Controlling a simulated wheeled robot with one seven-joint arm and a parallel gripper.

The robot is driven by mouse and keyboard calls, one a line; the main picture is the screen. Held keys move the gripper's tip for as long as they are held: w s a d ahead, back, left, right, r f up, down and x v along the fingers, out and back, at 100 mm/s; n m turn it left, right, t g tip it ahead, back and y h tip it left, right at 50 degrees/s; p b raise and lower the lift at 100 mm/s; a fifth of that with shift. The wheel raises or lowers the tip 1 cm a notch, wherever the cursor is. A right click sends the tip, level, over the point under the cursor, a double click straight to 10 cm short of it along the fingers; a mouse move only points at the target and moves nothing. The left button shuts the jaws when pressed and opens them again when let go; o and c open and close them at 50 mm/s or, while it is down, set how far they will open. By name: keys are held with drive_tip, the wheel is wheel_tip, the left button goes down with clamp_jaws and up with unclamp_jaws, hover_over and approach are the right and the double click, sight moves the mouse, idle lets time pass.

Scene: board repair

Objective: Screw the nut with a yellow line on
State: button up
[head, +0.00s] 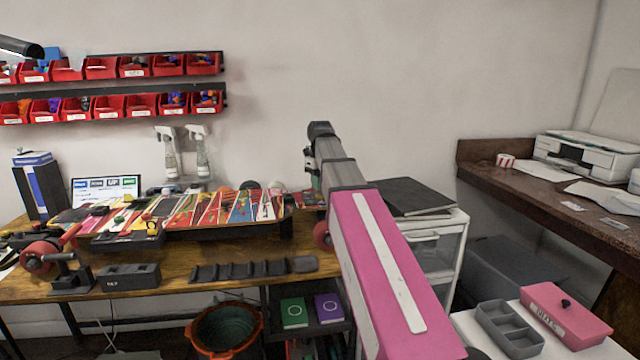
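A colourful game-like board (238,208) with red, yellow and blue pointed stripes lies on the wooden workbench. A small black and yellow part (154,229) sits at its front left; it is too small to tell what it is. I cannot make out a nut with a yellow line. A pink lidded box (566,316), with lettering that seems to read NUTS, stands shut at the lower right. My pink and grey arm rises across the middle, right of the board.
A grey compartment tray (508,330) is beside the pink box. A dark grey slotted rack (254,270), a box marked KEY (129,276) and a red-wheeled vise-like tool (70,275) line the bench front. Red bins (102,68) hang above. A white drawer cabinet (436,250) stands behind my arm.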

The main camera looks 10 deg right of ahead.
drive_tip(key=shift+m, duration=0.3)
drive_tip(key=o, duration=0.9)
drive_tip(key=shift+c, duration=1.2)
drive_tip(key=n, duration=0.5)
drive_tip(key=shift+n, duration=0.4)
